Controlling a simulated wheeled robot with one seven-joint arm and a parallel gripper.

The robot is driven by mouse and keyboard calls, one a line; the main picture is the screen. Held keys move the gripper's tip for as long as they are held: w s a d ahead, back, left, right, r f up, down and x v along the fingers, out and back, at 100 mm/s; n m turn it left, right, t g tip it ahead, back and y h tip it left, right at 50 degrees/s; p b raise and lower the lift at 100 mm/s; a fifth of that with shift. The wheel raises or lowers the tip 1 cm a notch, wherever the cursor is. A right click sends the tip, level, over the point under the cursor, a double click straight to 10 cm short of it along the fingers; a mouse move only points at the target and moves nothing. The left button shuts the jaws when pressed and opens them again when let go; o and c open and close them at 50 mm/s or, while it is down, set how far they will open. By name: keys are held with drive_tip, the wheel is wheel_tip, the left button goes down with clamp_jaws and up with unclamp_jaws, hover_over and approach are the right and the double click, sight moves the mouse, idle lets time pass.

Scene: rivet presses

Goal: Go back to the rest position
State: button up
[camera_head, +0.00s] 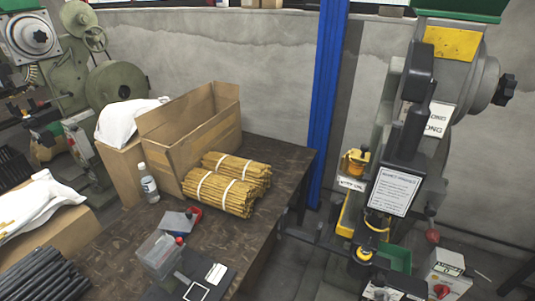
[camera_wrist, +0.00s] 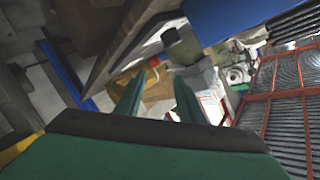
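My gripper (camera_wrist: 157,92) shows in the wrist view, with its two grey-green fingers standing apart. I see nothing held between them; brown and pale background things show through the gap. The wrist view is tilted, and the fingers point out into the room. I cannot make out my gripper in the head view. A rivet press (camera_head: 440,110) with a white notice sheet (camera_head: 393,190) stands at the right of the head view. A green press (camera_head: 115,85) stands at the far left.
A dark table (camera_head: 240,235) carries an open cardboard box (camera_head: 195,130), tied bundles of brown sticks (camera_head: 228,193), a bottle (camera_head: 148,184) and a clear bin (camera_head: 159,255). A blue post (camera_head: 326,100) rises behind it. In the wrist view, red-framed racks (camera_wrist: 285,100) stand at the right.

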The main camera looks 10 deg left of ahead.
drive_tip(key=s+d+r+m+t+h, duration=0.1)
drive_tip(key=s+d+h, duration=0.4)
drive_tip(key=d, duration=0.5)
drive_tip(key=s+d+r+t+h, duration=0.1)
drive_tip(key=s+d+r+h, duration=0.15)
drive_tip(key=s+d, duration=0.6)
drive_tip(key=s+d+r+n, duration=0.1)
drive_tip(key=s+d+r, duration=0.1)
drive_tip(key=d+r, duration=0.2)
drive_tip(key=shift+s+d+r+n+t+h, duration=0.35)
drive_tip(key=shift+s+d+n+t+h, duration=0.1)
drive_tip(key=shift+d, duration=0.6)
drive_tip(key=shift+w+a, duration=0.1)
drive_tip(key=shift+c, duration=0.5)
